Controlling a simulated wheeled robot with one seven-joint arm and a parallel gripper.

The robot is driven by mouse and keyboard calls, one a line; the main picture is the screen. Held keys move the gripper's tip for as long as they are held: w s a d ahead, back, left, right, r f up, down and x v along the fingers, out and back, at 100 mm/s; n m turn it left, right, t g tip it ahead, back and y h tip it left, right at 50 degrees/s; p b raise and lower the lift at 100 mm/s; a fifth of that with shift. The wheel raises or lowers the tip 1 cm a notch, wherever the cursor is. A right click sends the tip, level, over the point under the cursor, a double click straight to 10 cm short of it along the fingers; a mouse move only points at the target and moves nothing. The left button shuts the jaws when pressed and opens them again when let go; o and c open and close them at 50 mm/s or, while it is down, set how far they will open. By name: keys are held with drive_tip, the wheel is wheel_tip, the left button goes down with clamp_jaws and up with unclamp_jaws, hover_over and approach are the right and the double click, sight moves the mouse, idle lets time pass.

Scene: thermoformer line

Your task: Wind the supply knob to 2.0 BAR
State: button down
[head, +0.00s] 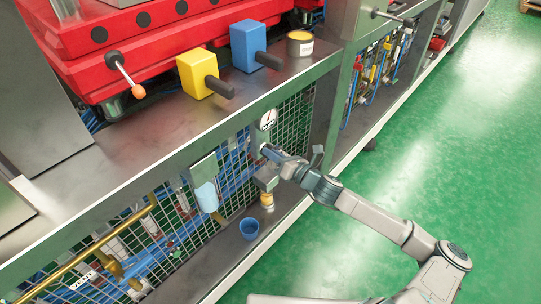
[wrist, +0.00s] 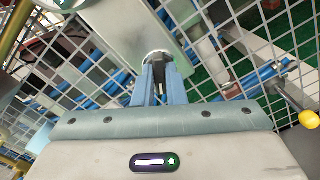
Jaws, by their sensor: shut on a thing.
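The supply knob (wrist: 158,58) is a dark, small knob under a pale grey-green housing (wrist: 120,25) in the wrist view. My gripper (wrist: 161,78) is shut on it, with one blue-grey finger on each side, and the fingers hide part of the knob. In the head view my gripper (head: 268,153) reaches the mesh front of the bench, just below a round white gauge (head: 268,119). The gauge's needle and numbers are too small to read. The knob itself is hidden behind my gripper in the head view.
Wire mesh (head: 225,165) with blue pipes behind it surrounds the spot. A pale blue cloth (head: 206,197) hangs to the left. A blue cup (head: 249,229) stands on the lower ledge. Yellow (head: 203,74) and blue (head: 251,46) boxes sit above. The green floor at right is clear.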

drive_tip(key=shift+m+b, duration=1.25)
drive_tip(key=shift+m, duration=1.15)
drive_tip(key=shift+f, duration=0.1)
drive_tip(key=m+b, duration=0.2)
drive_tip(key=m, duration=0.2)
drive_tip(key=shift+m, duration=0.4)
